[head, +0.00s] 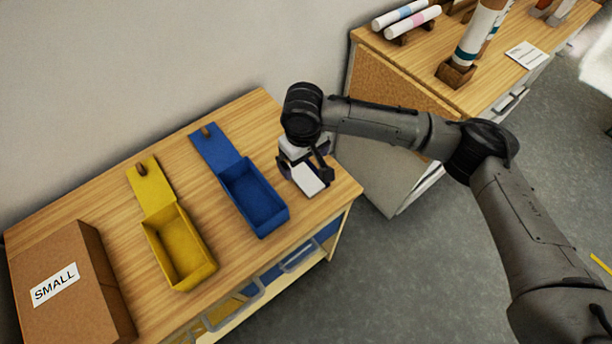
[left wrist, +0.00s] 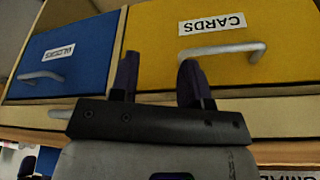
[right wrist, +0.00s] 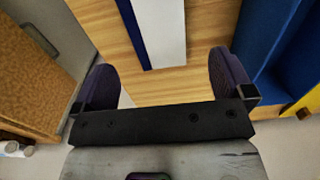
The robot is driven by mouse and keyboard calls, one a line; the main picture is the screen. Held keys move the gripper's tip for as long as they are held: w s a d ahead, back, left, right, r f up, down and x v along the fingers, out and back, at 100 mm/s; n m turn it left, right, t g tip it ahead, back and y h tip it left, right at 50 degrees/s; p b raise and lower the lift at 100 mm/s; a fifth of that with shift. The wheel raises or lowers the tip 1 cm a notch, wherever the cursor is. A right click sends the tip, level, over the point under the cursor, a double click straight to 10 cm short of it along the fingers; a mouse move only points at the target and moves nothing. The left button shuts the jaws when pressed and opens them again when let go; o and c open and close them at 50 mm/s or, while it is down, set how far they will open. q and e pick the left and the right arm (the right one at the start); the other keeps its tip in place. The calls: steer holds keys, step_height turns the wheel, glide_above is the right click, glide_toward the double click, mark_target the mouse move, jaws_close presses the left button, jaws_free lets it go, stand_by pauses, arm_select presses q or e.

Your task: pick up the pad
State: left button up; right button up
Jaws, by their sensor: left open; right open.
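The pad (head: 309,180) is a white block with a dark blue edge on the right end of the wooden table. In the right wrist view the pad (right wrist: 163,30) shows as a white and blue strip between and beyond the fingers. My right gripper (head: 304,168) is open above the pad, its body hiding part of it in the head view. In the right wrist view my right gripper (right wrist: 165,78) has nothing between its fingertips. My left gripper (left wrist: 158,76) is open and empty in front of drawers; it is not in the head view.
An open blue box (head: 254,200) stands just left of the pad, then an open yellow box (head: 181,250) and a cardboard box marked SMALL (head: 75,295). The left wrist view shows a blue drawer (left wrist: 75,45) and a yellow CARDS drawer (left wrist: 160,35). A second cabinet (head: 400,85) stands right.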

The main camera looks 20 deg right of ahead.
mark_target(304, 173)
steer(key=shift+f, duration=0.5)
steer(key=shift+f+b, duration=1.1)
steer(key=shift+f, duration=1.2)
steer(key=shift+c, duration=0.3)
steer(key=shift+d, duration=0.1)
steer(key=c, duration=1)
steer(key=shift+r, duration=0.15)
